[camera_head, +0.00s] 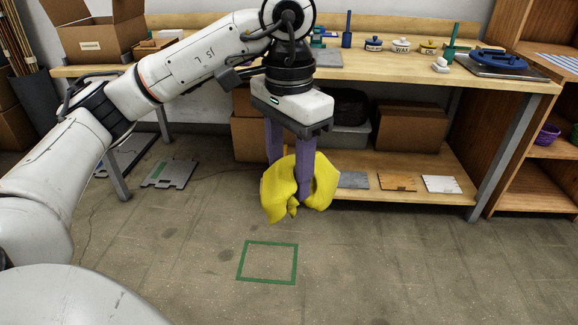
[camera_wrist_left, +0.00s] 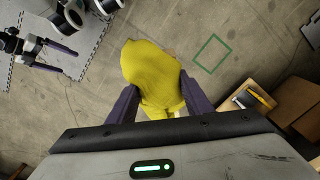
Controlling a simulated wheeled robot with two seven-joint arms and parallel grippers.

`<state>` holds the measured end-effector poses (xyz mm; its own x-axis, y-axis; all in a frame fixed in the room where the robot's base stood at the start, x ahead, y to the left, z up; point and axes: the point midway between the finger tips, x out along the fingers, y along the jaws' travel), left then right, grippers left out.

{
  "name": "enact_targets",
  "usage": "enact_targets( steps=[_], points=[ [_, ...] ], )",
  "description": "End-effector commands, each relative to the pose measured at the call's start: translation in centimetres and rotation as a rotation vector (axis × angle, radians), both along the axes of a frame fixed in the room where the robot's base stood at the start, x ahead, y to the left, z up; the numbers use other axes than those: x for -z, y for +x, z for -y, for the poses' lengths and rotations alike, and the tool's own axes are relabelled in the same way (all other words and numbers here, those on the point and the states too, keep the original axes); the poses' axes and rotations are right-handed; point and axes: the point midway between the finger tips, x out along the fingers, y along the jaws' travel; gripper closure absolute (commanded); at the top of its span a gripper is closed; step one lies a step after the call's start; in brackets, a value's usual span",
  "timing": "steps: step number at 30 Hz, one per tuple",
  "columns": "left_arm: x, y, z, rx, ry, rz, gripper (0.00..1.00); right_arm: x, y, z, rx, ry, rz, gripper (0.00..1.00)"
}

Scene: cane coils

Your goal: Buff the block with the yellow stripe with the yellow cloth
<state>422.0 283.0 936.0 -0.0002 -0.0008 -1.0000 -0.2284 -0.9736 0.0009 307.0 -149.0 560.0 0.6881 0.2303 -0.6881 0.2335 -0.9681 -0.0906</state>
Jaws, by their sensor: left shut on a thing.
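My left gripper (camera_head: 290,192) is shut on the yellow cloth (camera_head: 325,182), which hangs bunched between its purple fingers above the floor, in front of the bench. In the left wrist view the cloth (camera_wrist_left: 150,72) bulges out between the fingers. Three flat blocks lie on the bench's lower shelf: a grey one (camera_head: 353,180), an orange-brown one (camera_head: 397,182) and a white one (camera_head: 441,184). No yellow stripe is clear on them in the head view. In the left wrist view a thin yellow strip (camera_wrist_left: 262,95) shows at the shelf. My right gripper (camera_wrist_left: 62,58) shows there with fingers apart and empty.
A green square outline (camera_head: 267,262) marks open floor. The bench top (camera_head: 395,68) carries jars, brushes and a blue round thing (camera_head: 497,60). Cardboard boxes (camera_head: 411,126) stand on the lower shelf behind the blocks. A shelf unit (camera_head: 535,180) stands at the right.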

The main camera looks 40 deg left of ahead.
Motion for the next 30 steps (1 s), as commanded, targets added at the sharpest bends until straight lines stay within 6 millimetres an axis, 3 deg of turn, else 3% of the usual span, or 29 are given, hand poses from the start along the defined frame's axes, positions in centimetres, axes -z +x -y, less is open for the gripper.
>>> enact_targets(
  steps=[2, 9, 10, 13, 30],
  points=[
    [1.0, 0.0, 0.0, 0.0, 0.0, 0.001, 0.72, 0.8, -0.2, 0.1, -0.001, 0.0, -0.003, 0.0],
    [0.8, 0.0, 0.0, 0.0, 0.0, 0.002, 0.72, 0.8, -0.5, 0.3, -0.002, -0.004, -0.011, 0.0],
    [0.8, 0.0, 0.0, 0.0, 0.0, 0.002, 0.53, 0.8, -0.5, 0.3, -0.003, -0.005, -0.011, 0.0],
    [0.8, 0.0, 0.0, 0.0, 0.0, 0.001, 0.38, 0.8, -0.5, 0.3, -0.002, -0.005, -0.01, 0.0],
    [2.0, 0.0, 0.0, 0.0, 0.0, 0.0, 0.38, 1.6, -0.1, 0.4, -0.003, -0.006, 0.0, 0.0]
  ],
)
